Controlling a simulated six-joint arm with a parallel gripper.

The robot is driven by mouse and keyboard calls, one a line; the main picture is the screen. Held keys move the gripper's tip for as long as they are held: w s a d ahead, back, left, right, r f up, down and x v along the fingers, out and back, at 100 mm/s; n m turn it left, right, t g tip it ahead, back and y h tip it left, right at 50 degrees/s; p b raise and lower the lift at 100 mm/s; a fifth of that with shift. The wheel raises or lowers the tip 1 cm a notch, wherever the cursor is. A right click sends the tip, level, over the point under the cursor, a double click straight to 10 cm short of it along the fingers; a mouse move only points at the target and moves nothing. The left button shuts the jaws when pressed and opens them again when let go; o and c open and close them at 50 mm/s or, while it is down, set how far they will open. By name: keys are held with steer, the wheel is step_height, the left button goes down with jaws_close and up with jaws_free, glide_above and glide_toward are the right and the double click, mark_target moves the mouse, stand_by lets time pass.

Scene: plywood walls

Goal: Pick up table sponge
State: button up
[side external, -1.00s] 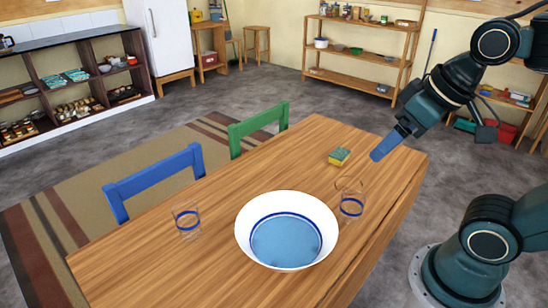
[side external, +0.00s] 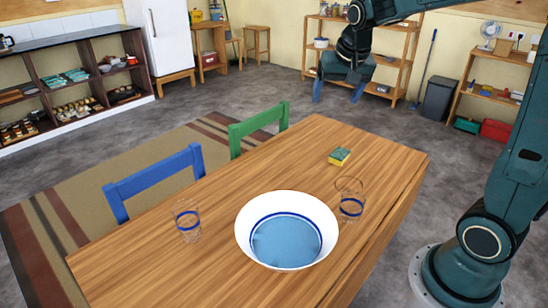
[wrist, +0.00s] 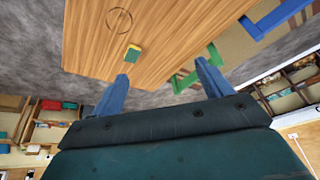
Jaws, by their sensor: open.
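The table sponge (side external: 340,156) is small, green and yellow, and lies on the wooden table (side external: 270,165) near its far right part. It also shows in the wrist view (wrist: 132,54), beyond the tip of the left finger. My gripper (side external: 338,92) is above and behind the sponge in the side view, apart from it, with its blue fingers spread and nothing between them. In the wrist view my gripper (wrist: 160,72) shows both blue fingers wide apart.
A white bowl with blue inside (side external: 287,230) stands on the table. One clear glass (side external: 351,204) is right of it, another (side external: 187,221) left. A thin ring (side external: 349,184) lies near the sponge. Blue (side external: 155,182) and green (side external: 258,126) chairs stand along the far edge.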

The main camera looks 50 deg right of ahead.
steer(key=w+d+f+m+g+h, duration=0.15)
steer(key=w+d+f+m, duration=0.25)
steer(key=w+d+f, duration=0.5)
steer(key=m+g, duration=0.2)
steer(key=m, duration=0.3)
glide_toward(340, 153)
steer(key=shift+h+x, duration=0.25)
steer(key=shift+x, duration=1.5)
steer(key=shift+f, duration=0.1)
steer(key=shift+x, duration=2.5)
steer(key=shift+a, duration=0.1)
steer(key=c, duration=1.1)
steer(key=shift+o, duration=0.2)
step_height(340, 153, up, 20)
